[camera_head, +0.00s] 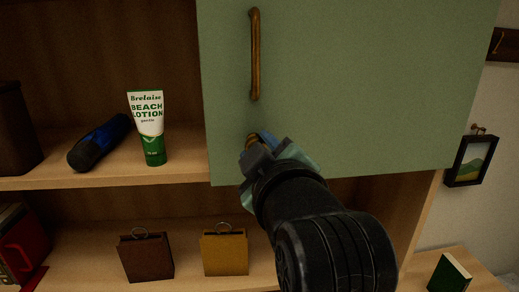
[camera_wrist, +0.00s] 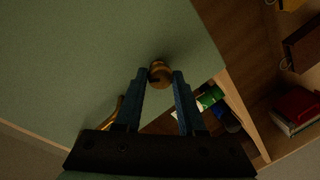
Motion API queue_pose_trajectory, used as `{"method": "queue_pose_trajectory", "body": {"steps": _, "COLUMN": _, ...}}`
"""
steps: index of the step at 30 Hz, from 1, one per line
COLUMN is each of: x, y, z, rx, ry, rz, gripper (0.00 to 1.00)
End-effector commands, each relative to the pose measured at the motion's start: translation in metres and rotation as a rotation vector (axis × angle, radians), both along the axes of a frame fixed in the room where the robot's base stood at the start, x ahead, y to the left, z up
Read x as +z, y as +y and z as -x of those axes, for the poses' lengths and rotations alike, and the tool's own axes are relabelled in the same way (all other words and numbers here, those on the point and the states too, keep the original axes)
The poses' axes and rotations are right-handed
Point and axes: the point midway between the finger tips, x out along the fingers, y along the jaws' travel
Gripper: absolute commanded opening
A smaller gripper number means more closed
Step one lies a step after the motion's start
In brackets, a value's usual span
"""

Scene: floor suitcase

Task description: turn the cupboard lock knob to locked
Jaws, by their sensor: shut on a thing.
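The brass lock knob (camera_wrist: 160,68) sits low on the green cupboard door (camera_wrist: 90,55). A dark notch or mark shows on the knob's face, but its exact lock position cannot be told. My gripper (camera_wrist: 159,76) is shut on the knob, with one blue finger on each side of it. In the head view my gripper (camera_head: 262,147) covers most of the knob (camera_head: 251,141). The door (camera_head: 345,80) carries a brass bar handle (camera_head: 255,55) straight above the knob.
Beach lotion (camera_head: 150,130) and a blue bottle (camera_head: 98,142) are on the open shelf at left. A brown case (camera_head: 146,257) and a yellow case (camera_head: 224,253) stand below. A framed picture (camera_head: 470,160) hangs at right, above a green book (camera_head: 449,275).

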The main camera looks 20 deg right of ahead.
Motion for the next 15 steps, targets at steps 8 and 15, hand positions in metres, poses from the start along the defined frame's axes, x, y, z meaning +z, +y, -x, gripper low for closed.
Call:
{"method": "queue_pose_trajectory", "body": {"steps": 8, "x": 0.0001, "y": 0.0012, "z": -0.0003, "rx": 0.001, "ry": 0.070, "rz": 0.249, "gripper": 0.00}}
{"method": "queue_pose_trajectory", "body": {"steps": 15, "x": -0.0002, "y": 0.0021, "z": -0.0006, "rx": 0.002, "ry": 0.124, "rz": 0.432, "gripper": 0.00}}
